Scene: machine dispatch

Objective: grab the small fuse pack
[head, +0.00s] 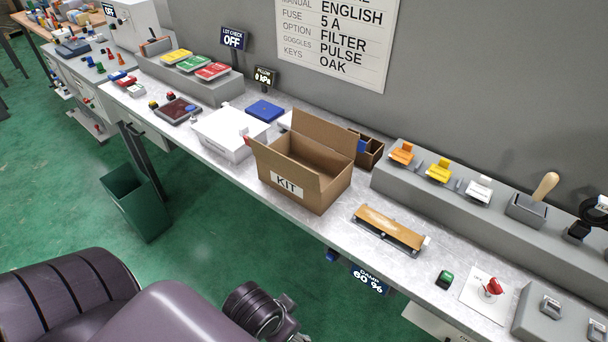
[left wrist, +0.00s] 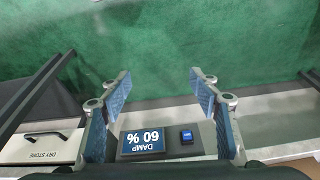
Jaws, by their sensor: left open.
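I cannot make out a small fuse pack for certain in either view. My left gripper (left wrist: 159,80) is open and empty in the left wrist view, its two blue-padded fingers spread over the green floor. The orange (head: 401,153), yellow (head: 438,171) and white (head: 479,189) pieces sit on the grey ledge (head: 400,185) at the back right; whether any is a fuse pack is unclear. My right gripper is out of view.
An open cardboard KIT box (head: 318,193) stands mid-bench, with a white box (head: 222,136) to its left. A DAMP 60 % sign (left wrist: 142,141) and blue button (left wrist: 187,136) are on the bench front, near a DRY STORE drawer (left wrist: 40,147). A green bin (head: 135,200) stands below.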

